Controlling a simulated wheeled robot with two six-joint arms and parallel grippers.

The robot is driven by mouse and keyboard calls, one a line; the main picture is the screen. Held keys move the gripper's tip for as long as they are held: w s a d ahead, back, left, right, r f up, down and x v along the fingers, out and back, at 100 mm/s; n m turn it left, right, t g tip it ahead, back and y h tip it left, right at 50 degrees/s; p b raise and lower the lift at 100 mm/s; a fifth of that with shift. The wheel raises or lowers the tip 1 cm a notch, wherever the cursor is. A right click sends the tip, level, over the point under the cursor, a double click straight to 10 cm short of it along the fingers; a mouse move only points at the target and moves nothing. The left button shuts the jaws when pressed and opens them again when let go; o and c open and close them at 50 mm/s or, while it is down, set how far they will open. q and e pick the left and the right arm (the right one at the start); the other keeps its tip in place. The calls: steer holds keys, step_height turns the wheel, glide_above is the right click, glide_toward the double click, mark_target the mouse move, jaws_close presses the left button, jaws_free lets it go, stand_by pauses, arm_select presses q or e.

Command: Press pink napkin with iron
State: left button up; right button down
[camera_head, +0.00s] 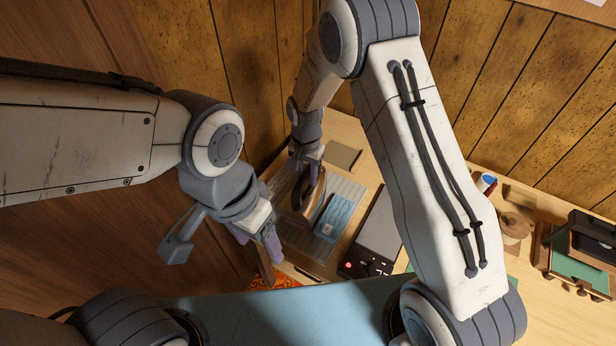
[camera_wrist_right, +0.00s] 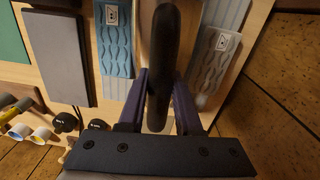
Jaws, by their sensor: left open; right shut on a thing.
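My right gripper (camera_head: 306,166) is shut on the dark curved handle of the iron (camera_head: 309,192), over the striped grey pad (camera_head: 349,189) on the table. In the right wrist view the handle of the iron (camera_wrist_right: 161,50) stands between the two purple fingers. The iron's base is mostly hidden, and I cannot tell whether it touches cloth. My left gripper (camera_head: 256,238) is open and empty, in front and to the left of the pad.
A blue patterned cloth (camera_head: 334,214) with a pale label lies right of the iron; a pale grey patterned cloth (camera_wrist_right: 214,60) shows in the wrist view. A dark grey slab (camera_head: 380,220) lies further right, near small knobs. Wooden panelled walls (camera_head: 490,90) stand close behind the table.

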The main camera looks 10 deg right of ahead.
steer(key=shift+w+r+p, duration=0.1)
steer(key=shift+r+p, duration=1.7)
steer(key=shift+r, duration=1.05)
